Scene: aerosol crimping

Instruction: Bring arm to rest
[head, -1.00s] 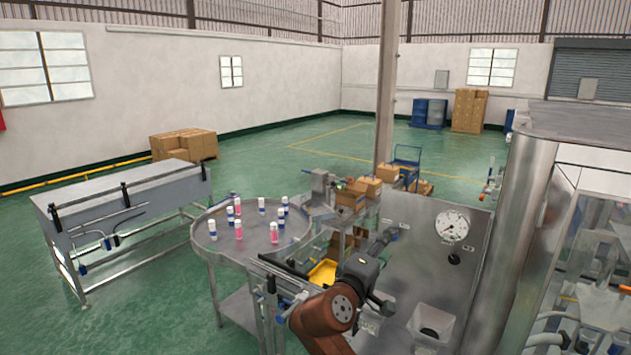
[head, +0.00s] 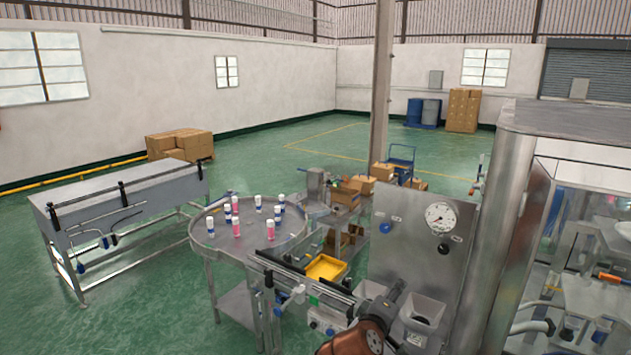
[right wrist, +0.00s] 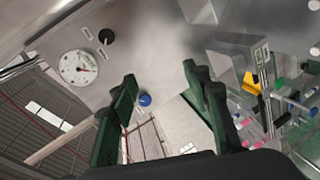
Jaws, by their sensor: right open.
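My right arm comes in at the bottom of the head view, with a brown link and a dark grey wrist part (head: 394,297). It is low in front of the steel panel (head: 410,262), left of a grey hopper (head: 422,312). In the right wrist view my right gripper (right wrist: 160,75) has its two dark green fingers spread apart, with nothing between them. The panel's gauge (right wrist: 78,67), black knob (right wrist: 105,37) and blue button (right wrist: 145,100) show beyond the fingers. My left gripper is in neither view.
A round steel table (head: 215,243) holds several white and pink cans. A yellow tray (head: 326,268) lies beside the conveyor rail (head: 300,277). A large steel cabinet (head: 510,200) stands at right. Green floor (head: 140,290) is open at left.

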